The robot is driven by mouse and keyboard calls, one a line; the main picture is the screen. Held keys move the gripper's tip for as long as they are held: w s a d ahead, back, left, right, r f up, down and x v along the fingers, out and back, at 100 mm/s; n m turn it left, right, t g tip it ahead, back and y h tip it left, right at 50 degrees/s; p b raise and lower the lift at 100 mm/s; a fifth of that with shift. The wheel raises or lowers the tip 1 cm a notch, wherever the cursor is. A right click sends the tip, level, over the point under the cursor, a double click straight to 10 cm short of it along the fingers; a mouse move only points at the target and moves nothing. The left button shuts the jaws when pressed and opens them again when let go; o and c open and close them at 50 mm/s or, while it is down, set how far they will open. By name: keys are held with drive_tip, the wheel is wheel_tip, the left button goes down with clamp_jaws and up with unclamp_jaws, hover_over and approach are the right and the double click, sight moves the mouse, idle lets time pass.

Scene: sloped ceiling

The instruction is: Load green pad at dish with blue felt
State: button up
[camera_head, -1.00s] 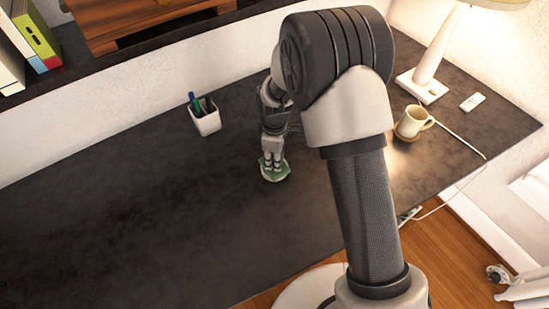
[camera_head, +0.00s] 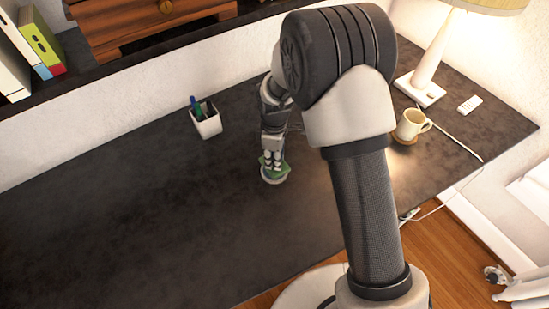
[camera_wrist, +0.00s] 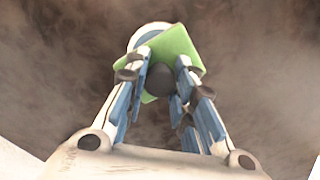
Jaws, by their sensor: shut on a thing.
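The green pad (camera_wrist: 180,47) is between the fingers of my gripper (camera_wrist: 160,84), which is shut on it. A dark grey rounded part (camera_wrist: 160,82) shows between the fingers at the pad; I cannot tell what it belongs to. The round pale dish (camera_wrist: 143,31) lies behind the pad, with blue showing inside its rim. In the head view, my gripper (camera_head: 272,160) points down at the green pad (camera_head: 279,172), with the dish (camera_head: 271,181) just below. The pad covers most of the dish. I cannot tell whether they touch.
A white pen cup (camera_head: 207,125) stands to the left behind my gripper. A cream mug (camera_head: 410,124) on a brown coaster (camera_head: 404,139), a lamp (camera_head: 429,65) and a remote (camera_head: 470,105) are at the right. The dark desk (camera_head: 120,215) is clear at left and front.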

drive_tip(key=shift+r+p, duration=1.4)
drive_tip(key=shift+r, duration=0.9)
drive_tip(key=shift+d, duration=0.1)
